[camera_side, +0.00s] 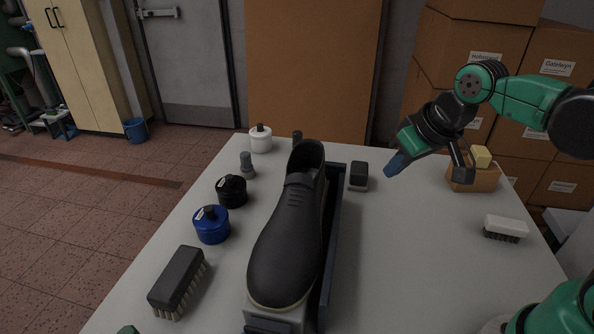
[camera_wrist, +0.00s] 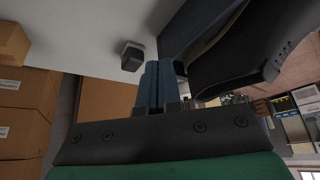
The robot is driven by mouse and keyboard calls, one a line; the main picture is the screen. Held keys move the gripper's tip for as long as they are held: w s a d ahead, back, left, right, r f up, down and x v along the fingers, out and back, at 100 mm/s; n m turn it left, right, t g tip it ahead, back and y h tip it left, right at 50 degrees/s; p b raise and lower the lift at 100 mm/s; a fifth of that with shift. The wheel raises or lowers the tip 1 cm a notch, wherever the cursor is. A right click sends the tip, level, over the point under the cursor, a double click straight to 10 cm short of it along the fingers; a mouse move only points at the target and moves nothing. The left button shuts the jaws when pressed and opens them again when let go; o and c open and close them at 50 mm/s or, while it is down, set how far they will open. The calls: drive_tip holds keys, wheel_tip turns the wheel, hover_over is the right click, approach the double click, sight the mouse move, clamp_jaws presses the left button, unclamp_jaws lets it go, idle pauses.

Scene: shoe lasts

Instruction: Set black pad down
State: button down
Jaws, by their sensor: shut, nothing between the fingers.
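The black pad (camera_side: 359,174), a small block with a dark top and a lighter lower edge, stands on the table just right of the shoe stand. It also shows in the wrist view (camera_wrist: 131,58), just beyond my fingertips to the left. My gripper (camera_side: 394,167) is in the air to the right of the pad, apart from it. In the wrist view its two blue fingers (camera_wrist: 158,72) are together with nothing between them.
A black shoe (camera_side: 287,235) sits on a stand mid-table. Left of it are a blue jar (camera_side: 211,225), a black jar (camera_side: 232,191), a white jar (camera_side: 261,139) and a dark brush (camera_side: 177,279). At right are a white brush (camera_side: 505,227) and a box (camera_side: 473,178) with a yellow block.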

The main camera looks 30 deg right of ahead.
sight(359, 175)
drive_tip(key=w+d+f+m+g, duration=0.2)
drive_tip(key=w+d+f+g, duration=0.1)
drive_tip(key=w+d+g, duration=0.35)
drive_tip(key=shift+t, duration=0.45)
wheel_tip(359, 175, down, 10)
drive_tip(key=shift+w+d+f, duration=0.1)
drive_tip(key=shift+d, duration=0.05)
drive_tip(key=shift+w+d, duration=0.15)
drive_tip(key=shift+w, duration=0.45)
drive_tip(key=shift+w+d, duration=0.15)
drive_tip(key=shift+w, duration=0.45)
drive_tip(key=shift+w+d, duration=0.15)
drive_tip(key=shift+w, duration=0.5)
drive_tip(key=w, duration=0.3)
drive_tip(key=w+d, duration=0.1)
drive_tip(key=w, duration=0.2)
drive_tip(key=w+d, duration=0.1)
drive_tip(key=w, duration=0.2)
drive_tip(key=shift+s, duration=0.1)
